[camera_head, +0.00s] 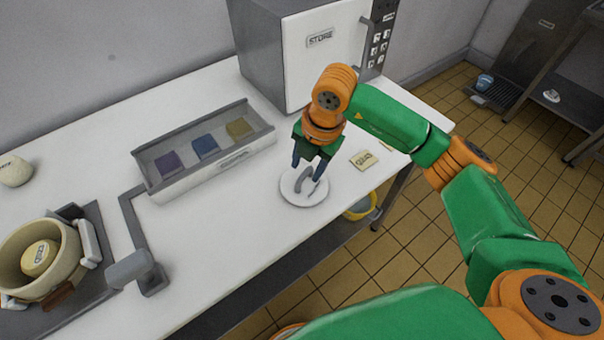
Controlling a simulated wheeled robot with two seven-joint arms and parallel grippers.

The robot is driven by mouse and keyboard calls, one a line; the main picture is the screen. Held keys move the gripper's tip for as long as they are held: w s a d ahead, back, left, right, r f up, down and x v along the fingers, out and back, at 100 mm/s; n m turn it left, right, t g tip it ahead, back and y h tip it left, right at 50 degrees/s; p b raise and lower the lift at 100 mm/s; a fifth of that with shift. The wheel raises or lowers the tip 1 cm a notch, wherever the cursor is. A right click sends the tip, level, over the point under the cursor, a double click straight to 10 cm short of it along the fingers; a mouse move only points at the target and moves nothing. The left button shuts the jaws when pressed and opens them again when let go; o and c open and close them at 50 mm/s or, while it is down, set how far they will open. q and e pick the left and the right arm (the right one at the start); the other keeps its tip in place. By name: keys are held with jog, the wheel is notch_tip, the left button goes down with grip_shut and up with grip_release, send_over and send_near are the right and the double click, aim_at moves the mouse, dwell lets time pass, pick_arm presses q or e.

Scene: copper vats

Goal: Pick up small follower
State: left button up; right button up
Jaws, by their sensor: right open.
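A white round disc (303,197) with a grey arched handle (304,180) lies flat on the white worktop; I take it for the small follower. My right gripper (308,174) points down over the disc, its dark fingers open on either side of the handle. From this view I cannot tell whether the fingers touch the handle or the disc. My left gripper is not in view.
A grey tray (180,184) with three coloured blocks stands left of the disc. A store cabinet (335,45) stands behind. A labelled tan block (364,160) lies to the right. A cream pot (62,270) stands at the left. Bare worktop lies in front.

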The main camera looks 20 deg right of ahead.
aim_at(303, 176)
jog(key=f, duration=0.3)
jog(key=shift+w+a+f, duration=0.15)
jog(key=shift+w+f, duration=0.15)
jog(key=shift+w, duration=0.05)
jog(key=shift+w+f, duration=0.1)
jog(key=shift+w, duration=0.1)
jog(key=shift+s, duration=0.15)
grip_shut()
dwell(0.7)
